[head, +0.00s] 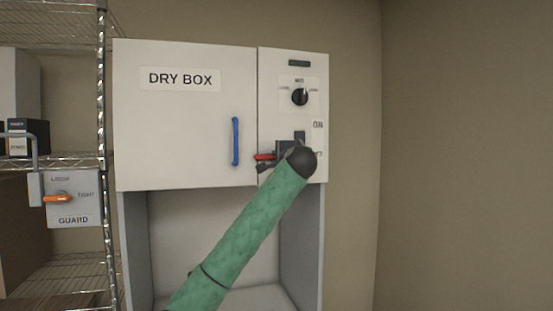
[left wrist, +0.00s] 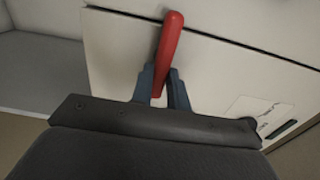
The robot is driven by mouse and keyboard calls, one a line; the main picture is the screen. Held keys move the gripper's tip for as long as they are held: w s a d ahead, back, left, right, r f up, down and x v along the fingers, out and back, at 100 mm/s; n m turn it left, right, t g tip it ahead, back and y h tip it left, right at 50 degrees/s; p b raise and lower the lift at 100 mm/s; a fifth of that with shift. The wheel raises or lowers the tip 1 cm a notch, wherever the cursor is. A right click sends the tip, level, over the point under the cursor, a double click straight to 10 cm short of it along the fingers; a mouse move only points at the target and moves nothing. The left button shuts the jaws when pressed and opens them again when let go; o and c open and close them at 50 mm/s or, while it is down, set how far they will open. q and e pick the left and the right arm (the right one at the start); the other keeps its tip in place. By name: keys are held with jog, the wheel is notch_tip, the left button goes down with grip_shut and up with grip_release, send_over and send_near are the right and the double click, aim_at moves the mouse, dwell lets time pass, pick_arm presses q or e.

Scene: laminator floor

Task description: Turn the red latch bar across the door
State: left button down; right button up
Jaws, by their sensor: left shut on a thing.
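The red latch bar (head: 264,157) lies about level in the head view, its red end reaching left over the seam between the DRY BOX door (head: 185,115) and the right panel. My left gripper (head: 275,158) is at the bar, and its arm hides part of the panel. In the left wrist view the bar (left wrist: 168,50) stands between the two fingers of the left gripper (left wrist: 161,95), which is shut on it. The bar's far end sticks out past the fingertips. The door looks shut. My right gripper is in neither view.
A blue door handle (head: 235,141) is left of the bar. A black knob (head: 300,97) and a small dark switch (head: 299,136) are on the panel above. A wire rack (head: 60,163) with a GUARD box (head: 72,205) stands at left. The right wall side is clear.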

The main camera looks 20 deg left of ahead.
pick_arm(q)
jog(key=shift+f, duration=0.1)
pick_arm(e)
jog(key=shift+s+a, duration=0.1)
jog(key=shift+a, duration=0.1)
